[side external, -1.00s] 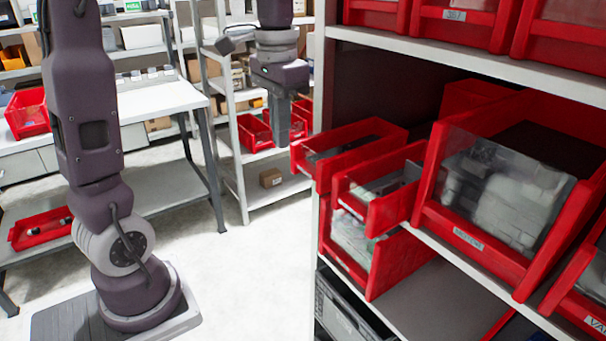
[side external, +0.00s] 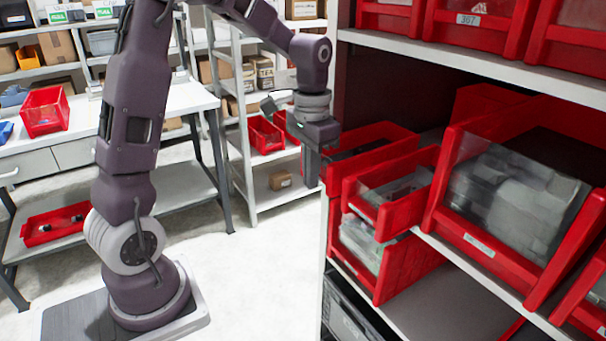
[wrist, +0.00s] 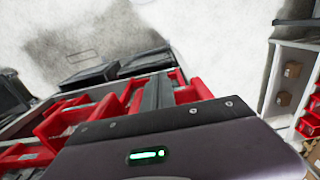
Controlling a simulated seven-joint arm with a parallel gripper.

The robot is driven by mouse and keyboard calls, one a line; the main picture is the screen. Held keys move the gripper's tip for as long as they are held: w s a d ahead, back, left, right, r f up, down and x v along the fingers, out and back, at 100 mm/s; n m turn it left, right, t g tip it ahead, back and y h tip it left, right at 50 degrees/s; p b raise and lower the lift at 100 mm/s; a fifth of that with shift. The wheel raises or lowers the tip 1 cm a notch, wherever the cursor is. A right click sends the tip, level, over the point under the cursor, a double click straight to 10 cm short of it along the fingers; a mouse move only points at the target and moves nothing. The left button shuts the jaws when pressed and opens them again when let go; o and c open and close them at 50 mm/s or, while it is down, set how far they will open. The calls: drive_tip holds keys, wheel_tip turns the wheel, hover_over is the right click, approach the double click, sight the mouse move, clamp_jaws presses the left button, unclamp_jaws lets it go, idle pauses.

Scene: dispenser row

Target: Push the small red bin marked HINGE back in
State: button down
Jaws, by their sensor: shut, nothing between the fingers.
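Two small open-topped red bins stick out over the middle shelf's front edge in the side view: a left one (side external: 372,147) and a nearer one (side external: 392,192). I cannot read HINGE on either, so I cannot tell which is the marked bin. My gripper (side external: 310,186) is shut and empty, fingers pointing down, at the front end of the left bin. It hides part of that bin's front, and I cannot tell whether they touch. In the wrist view, the shut fingers (wrist: 158,92) show among red bins.
A large red bin with a clear front (side external: 510,200) stands right of the small bins. Another red bin (side external: 375,255) juts out below them. The upper shelf edge (side external: 460,68) runs overhead. The floor left of the rack is open.

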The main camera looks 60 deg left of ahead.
sight(362, 155)
drive_tip(key=shift+w, duration=0.1)
drive_tip(key=w, duration=0.6)
idle(0.3)
